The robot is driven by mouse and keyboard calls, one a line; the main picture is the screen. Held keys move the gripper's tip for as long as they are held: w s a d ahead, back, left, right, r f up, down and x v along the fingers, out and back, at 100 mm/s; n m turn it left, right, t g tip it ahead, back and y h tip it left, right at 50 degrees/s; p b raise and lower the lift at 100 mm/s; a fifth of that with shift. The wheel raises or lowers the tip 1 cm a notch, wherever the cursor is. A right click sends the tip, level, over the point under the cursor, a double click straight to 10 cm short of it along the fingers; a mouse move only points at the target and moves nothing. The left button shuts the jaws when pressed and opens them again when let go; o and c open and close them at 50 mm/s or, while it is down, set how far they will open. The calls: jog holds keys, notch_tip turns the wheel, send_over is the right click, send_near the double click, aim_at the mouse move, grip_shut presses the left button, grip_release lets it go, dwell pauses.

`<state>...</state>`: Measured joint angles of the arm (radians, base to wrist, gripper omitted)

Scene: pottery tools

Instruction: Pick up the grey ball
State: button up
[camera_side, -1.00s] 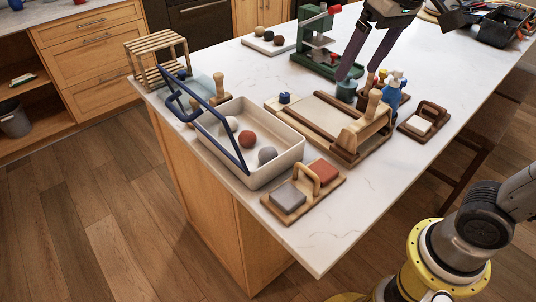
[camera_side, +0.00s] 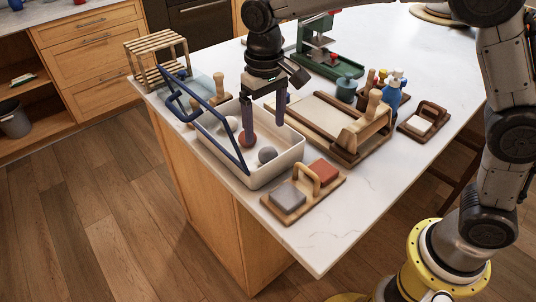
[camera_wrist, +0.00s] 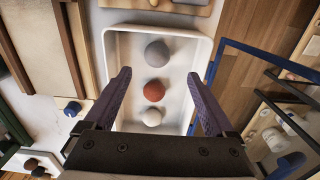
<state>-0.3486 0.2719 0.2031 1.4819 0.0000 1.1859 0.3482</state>
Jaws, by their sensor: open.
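The grey ball (camera_side: 267,155) sits in the white tray (camera_side: 262,179), at the end nearest the side camera. In the wrist view the grey ball (camera_wrist: 157,53) lies beyond the fingertips, near the top of the tray. A red-brown ball (camera_wrist: 154,90) and a white ball (camera_wrist: 151,117) are in a row with it. My gripper (camera_side: 264,131) is open and empty over the tray, fingers pointing down. In the side view its fingers stand in front of the red-brown ball (camera_side: 247,139). In the wrist view the fingers spread on either side of the row.
A wooden board with grey and red blocks (camera_side: 290,196) stands in front of the tray. A wooden slab roller (camera_side: 345,148) is right of it. The front right counter corner is clear.

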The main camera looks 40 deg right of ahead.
aim_at(268, 157)
jog(key=shift+s+d+f, duration=0.1)
jog(key=shift+d+f, duration=0.05)
jog(key=shift+f, duration=1.8)
jog(key=shift+s+d+f, duration=0.1)
jog(key=shift+f, duration=1.85)
grip_shut()
jog(key=shift+r, duration=0.15)
